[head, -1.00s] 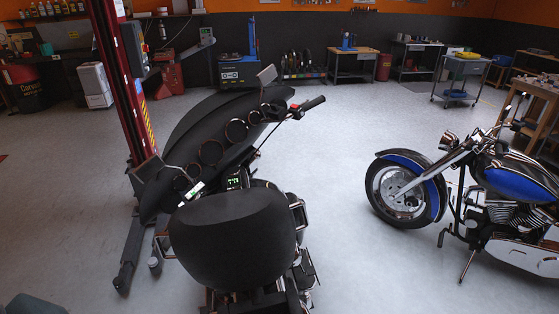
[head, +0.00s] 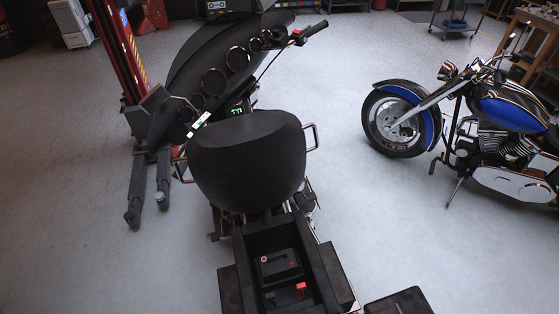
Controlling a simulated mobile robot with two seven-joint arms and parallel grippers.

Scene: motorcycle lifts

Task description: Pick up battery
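A dark block that looks like the battery (head: 282,266) sits inside an open black compartment (head: 243,254) on the black motorcycle, behind its seat (head: 248,165). A small round red spot shows on its left end. A red piece (head: 300,287) shows just below it in the same compartment. The compartment is dark, so the battery's exact outline is hard to tell. Neither of my grippers is in the head view.
The black motorcycle stands by a red lift post (head: 118,45) with dark feet. A blue and chrome motorcycle (head: 500,115) stands to the right. A flat black panel (head: 400,302) is at the bottom right. Pale floor between the motorcycles is clear.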

